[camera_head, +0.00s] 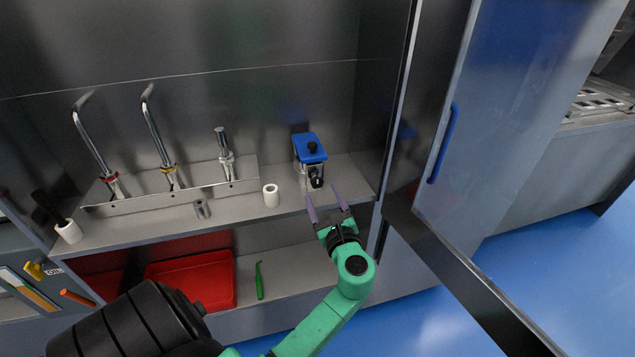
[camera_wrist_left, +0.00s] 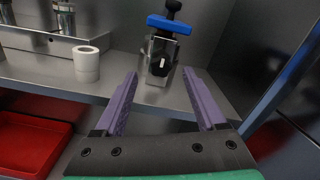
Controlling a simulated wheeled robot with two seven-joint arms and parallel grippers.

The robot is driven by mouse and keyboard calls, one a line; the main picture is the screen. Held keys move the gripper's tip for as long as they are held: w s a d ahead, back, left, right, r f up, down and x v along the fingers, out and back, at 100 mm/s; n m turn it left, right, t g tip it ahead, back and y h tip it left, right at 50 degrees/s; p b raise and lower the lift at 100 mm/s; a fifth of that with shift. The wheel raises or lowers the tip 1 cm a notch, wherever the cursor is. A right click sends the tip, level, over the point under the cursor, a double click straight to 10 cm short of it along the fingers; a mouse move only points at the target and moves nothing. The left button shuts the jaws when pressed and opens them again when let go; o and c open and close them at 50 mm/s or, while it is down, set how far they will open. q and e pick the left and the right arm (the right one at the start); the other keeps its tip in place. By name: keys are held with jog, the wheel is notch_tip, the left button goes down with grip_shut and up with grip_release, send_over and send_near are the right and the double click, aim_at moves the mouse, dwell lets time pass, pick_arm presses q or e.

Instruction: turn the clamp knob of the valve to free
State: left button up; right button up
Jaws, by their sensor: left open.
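The valve (camera_head: 309,160) stands at the right end of the upper shelf, with a blue top plate and a metal body. A black knob (camera_head: 312,147) sits on the blue plate, and a second black knob with a white mark (camera_head: 316,177) is on its front. In the left wrist view the front knob (camera_wrist_left: 160,65) is ahead, between the finger lines. Which knob is the clamp knob I cannot tell. My left gripper (camera_head: 326,204) is open and empty, with purple fingers, just in front of the valve and apart from it. It also shows in the left wrist view (camera_wrist_left: 157,100). My right gripper is not seen.
A white roll (camera_head: 271,195) and a small metal cylinder (camera_head: 202,209) stand left of the valve, before a rack (camera_head: 215,190) with metal taps. A red tray (camera_head: 190,282) and a green tool (camera_head: 259,281) lie below. An open door (camera_head: 510,110) is at right.

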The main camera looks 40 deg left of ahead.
aim_at(317, 184)
pick_arm(q)
jog(key=x, duration=0.5)
jog(key=shift+w+a, duration=0.1)
jog(key=shift+a, duration=0.05)
grip_shut()
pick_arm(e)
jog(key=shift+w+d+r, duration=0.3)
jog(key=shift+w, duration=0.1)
pick_arm(q)
jog(key=shift+f, duration=0.15)
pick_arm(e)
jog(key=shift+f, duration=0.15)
